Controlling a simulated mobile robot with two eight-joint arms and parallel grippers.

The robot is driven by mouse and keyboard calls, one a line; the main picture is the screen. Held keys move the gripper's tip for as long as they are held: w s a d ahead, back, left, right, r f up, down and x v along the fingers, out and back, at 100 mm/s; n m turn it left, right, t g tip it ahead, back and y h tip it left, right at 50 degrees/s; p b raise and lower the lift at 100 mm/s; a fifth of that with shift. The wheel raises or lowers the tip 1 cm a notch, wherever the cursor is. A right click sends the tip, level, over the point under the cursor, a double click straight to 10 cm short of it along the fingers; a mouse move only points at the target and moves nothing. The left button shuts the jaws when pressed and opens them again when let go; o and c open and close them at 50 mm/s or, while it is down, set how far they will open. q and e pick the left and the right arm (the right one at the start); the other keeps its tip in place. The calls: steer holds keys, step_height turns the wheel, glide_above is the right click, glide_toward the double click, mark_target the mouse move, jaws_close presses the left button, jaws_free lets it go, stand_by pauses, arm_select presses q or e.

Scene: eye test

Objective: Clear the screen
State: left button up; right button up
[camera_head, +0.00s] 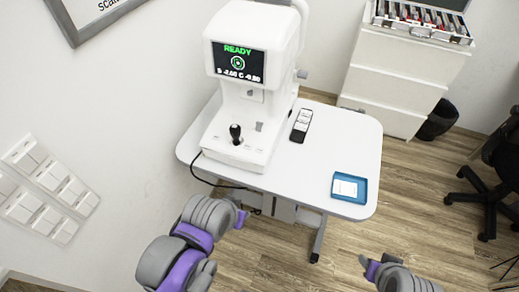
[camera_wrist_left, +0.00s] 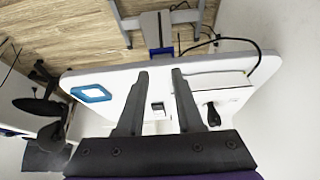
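The white eye-test machine (camera_head: 246,100) stands on the table, and its screen (camera_head: 238,62) is lit with a green READY, a round green symbol and a line of readings. A black joystick (camera_head: 236,132) stands on its base; it also shows in the left wrist view (camera_wrist_left: 213,114). A dark handset with white keys (camera_head: 301,124) lies beside the base. My left gripper (camera_wrist_left: 160,73) is open and empty in the left wrist view, its fingers apart over the table. My right arm's end (camera_head: 372,267) is at the lower right, apart from the table; its fingers cannot be made out.
The white table (camera_head: 320,165) holds a blue tray (camera_head: 362,190) with a white card at its right front. Behind are white drawers (camera_head: 395,85) with an open lens case (camera_head: 425,22), a black bin (camera_head: 437,122) and a black chair (camera_head: 490,175). A cable hangs at the table's left edge.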

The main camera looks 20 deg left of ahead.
arm_select(q)
steer(key=shift+c, duration=0.2)
jaws_close()
stand_by(1.4)
